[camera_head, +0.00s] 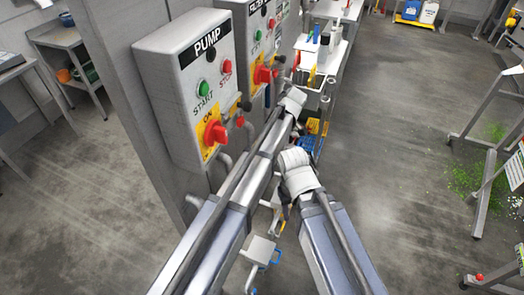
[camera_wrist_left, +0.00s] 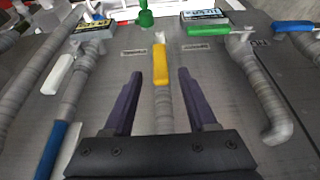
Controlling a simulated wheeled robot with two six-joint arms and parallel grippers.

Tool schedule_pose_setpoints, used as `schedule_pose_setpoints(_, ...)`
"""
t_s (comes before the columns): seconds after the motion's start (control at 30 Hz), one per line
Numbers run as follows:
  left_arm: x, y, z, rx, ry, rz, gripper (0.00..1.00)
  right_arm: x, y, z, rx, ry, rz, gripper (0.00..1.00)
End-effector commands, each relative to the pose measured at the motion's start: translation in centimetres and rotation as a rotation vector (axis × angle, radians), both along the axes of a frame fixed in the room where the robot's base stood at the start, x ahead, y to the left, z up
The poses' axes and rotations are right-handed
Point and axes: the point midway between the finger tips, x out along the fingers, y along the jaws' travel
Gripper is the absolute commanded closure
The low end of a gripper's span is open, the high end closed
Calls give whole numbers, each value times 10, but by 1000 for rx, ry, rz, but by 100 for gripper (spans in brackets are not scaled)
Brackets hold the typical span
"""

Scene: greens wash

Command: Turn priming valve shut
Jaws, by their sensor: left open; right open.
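In the left wrist view a yellow lever handle (camera_wrist_left: 160,64) stands upright on a grey panel, in front of a vertical pipe. Small label plates flank it, but I cannot read them, so I cannot confirm which valve is the priming valve. My left gripper (camera_wrist_left: 160,74) is open, its two dark fingers either side of the yellow handle in the picture, with visible gaps on both sides. I cannot tell whether the fingertips reach its depth. In the head view my left gripper is hidden by the arms. My right gripper (camera_head: 285,211) is mostly hidden below its wrist.
Near the yellow handle are a white handle (camera_wrist_left: 63,75), a green handle (camera_wrist_left: 209,31), a blue handle (camera_wrist_left: 292,27) and a green knob (camera_wrist_left: 146,18). The pump control box (camera_head: 187,65) stands left of my arms. Open floor (camera_head: 385,130) lies to the right.

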Motion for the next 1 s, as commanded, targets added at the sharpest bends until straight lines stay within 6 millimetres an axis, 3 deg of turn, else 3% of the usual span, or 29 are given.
schedule_pose_setpoints(0.03,1,3,-12,0,0,1,43,0,0,-12,0,0,0,50)
schedule_pose_setpoints(0.3,5,16,-45,0,0,0,43,0,0,-45,0,0,0,50)
schedule_pose_setpoints(0.73,7,20,-50,0,0,0,43,0,0,-51,0,0,0,50)
schedule_pose_setpoints(1.0,7,20,-51,0,0,0,73,0,0,-51,0,0,0,50)
